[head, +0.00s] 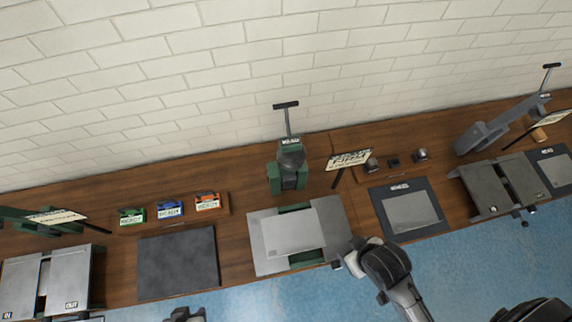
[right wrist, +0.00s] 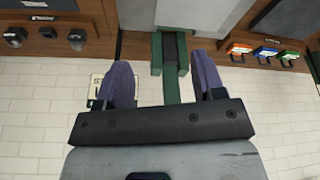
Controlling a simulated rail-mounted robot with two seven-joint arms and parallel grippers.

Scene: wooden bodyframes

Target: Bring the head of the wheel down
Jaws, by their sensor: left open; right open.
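A green machine (head: 288,172), which looks like the wheel, stands at the back of the wooden bench in the middle of the head view. My right gripper (right wrist: 161,60) is open and empty. In the right wrist view, turned upside down, the green machine (right wrist: 172,88) shows between its fingers, beyond them. My left gripper (head: 185,314) is open at the bottom edge of the head view, partly cut off, well away from the machine.
A grey stand with a pale sheet (head: 293,232) is in front of the machine. A sign (head: 349,160) stands to its right, near a dark pad (head: 385,200). Coloured boxes (head: 170,210) are to the left. A grey long-armed machine (head: 490,133) stands at the right.

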